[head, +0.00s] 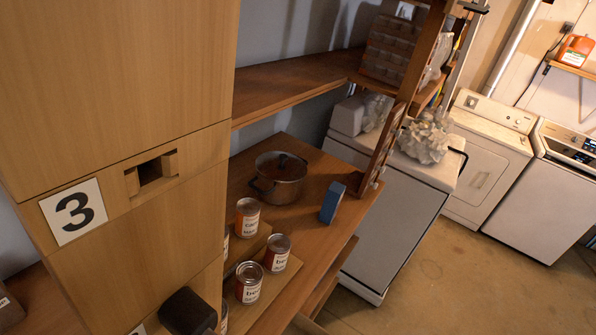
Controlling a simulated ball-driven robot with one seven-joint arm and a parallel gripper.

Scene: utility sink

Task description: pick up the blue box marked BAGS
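A small blue box (332,202) stands upright on the wooden counter (312,222), near the counter's right edge, in the head view. No marking can be read on it from here. It stands apart from the pot to its left, and nothing covers it. No fingers of my gripper can be made out in the head view, and nothing touches the box.
A lidded metal pot (279,178) stands left of the box. Several labelled cans (277,253) stand in front. A wooden cabinet marked 3 (130,120) fills the left. A dark rounded shape (188,312) is at the bottom. Open floor (455,285) lies at right.

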